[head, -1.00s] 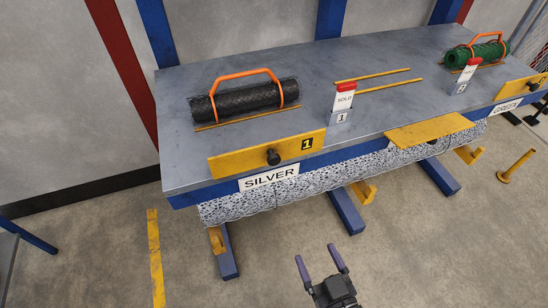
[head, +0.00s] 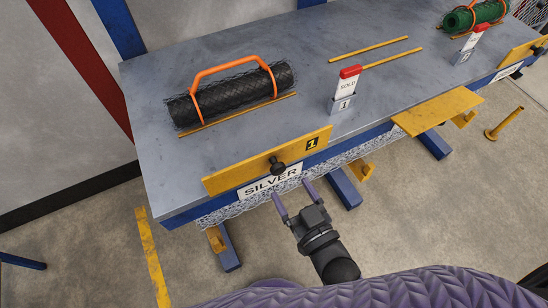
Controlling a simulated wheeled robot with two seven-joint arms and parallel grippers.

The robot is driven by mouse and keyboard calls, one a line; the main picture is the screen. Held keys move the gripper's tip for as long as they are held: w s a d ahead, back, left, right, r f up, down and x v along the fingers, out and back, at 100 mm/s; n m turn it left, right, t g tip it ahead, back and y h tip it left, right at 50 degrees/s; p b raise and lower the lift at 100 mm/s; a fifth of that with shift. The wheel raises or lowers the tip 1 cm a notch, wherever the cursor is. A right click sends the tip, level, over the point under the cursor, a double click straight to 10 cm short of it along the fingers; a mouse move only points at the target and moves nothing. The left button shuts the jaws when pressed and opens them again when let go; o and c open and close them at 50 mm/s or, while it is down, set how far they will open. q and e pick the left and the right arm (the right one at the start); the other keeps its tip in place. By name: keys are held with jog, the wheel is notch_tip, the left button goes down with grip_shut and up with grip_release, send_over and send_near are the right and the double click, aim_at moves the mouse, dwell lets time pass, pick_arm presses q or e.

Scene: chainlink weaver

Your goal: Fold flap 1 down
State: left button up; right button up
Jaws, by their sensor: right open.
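Flap 1 (head: 240,174) is a yellow board with a black knob (head: 276,166) and a "1" label. It stands up along the front edge of the grey table (head: 230,60), above the "SILVER" sign. My right gripper (head: 294,203) is open and empty, its two purple fingers pointing up toward the sign. It is in front of and below the flap, with the knob apart from the fingertips. My left gripper is not in view.
A black mesh roll (head: 235,92) with an orange handle lies behind the flap. A middle yellow flap (head: 438,112) lies flat, jutting past the front edge. A green roll (head: 474,17) lies far right.

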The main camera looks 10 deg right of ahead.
aim_at(280, 172)
jog(key=x, duration=0.6)
jog(key=shift+w+a+b, duration=0.1)
jog(key=shift+w+b, duration=0.3)
grip_shut()
